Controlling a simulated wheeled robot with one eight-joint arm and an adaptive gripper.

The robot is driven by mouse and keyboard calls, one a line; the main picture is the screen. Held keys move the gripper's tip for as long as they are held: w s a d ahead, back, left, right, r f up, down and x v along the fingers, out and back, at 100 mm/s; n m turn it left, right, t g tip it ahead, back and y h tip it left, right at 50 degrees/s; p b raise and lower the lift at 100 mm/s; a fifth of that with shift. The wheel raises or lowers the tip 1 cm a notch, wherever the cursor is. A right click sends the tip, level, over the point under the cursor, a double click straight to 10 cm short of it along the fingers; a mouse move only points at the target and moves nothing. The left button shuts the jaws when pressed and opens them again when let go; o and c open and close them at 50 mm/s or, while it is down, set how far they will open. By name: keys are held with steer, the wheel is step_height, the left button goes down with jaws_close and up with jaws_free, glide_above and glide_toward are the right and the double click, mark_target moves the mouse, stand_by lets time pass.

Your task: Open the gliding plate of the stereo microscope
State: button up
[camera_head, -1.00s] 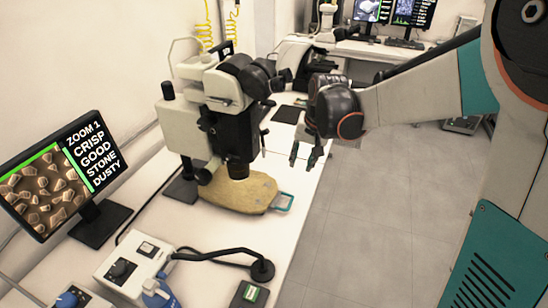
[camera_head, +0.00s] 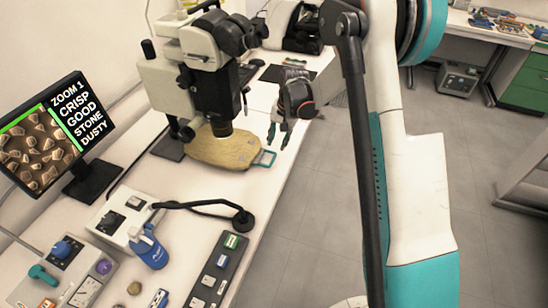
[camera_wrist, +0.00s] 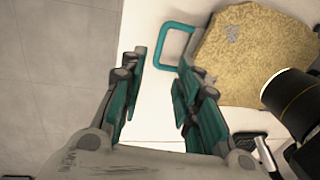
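The stereo microscope (camera_head: 214,92) stands on the white bench, with a large yellowish stone-like slab (camera_head: 222,149) under its objective. A teal loop handle (camera_head: 265,158) sticks out from the slab's right end, over the bench. In the wrist view the handle (camera_wrist: 166,62) lies just beyond my fingertips, next to the speckled slab (camera_wrist: 255,55). My gripper (camera_head: 283,135) hangs above and to the right of the handle. In the wrist view my gripper (camera_wrist: 160,66) has its two teal fingers apart, with bare bench between them. It holds nothing, and contact with the handle is not clear.
A monitor (camera_head: 45,135) stands at the left. The floor (camera_head: 320,190) to the right of the bench is clear.

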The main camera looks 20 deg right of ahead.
mark_target(273, 159)
steer(key=f, duration=0.3)
steer(key=a+f+b, duration=0.1)
steer(key=f, duration=0.2)
steer(key=w+f+b, duration=0.1)
steer(key=f, duration=0.2)
steer(key=shift+a+f, duration=0.25)
steer(key=shift+f, duration=0.05)
jaws_close()
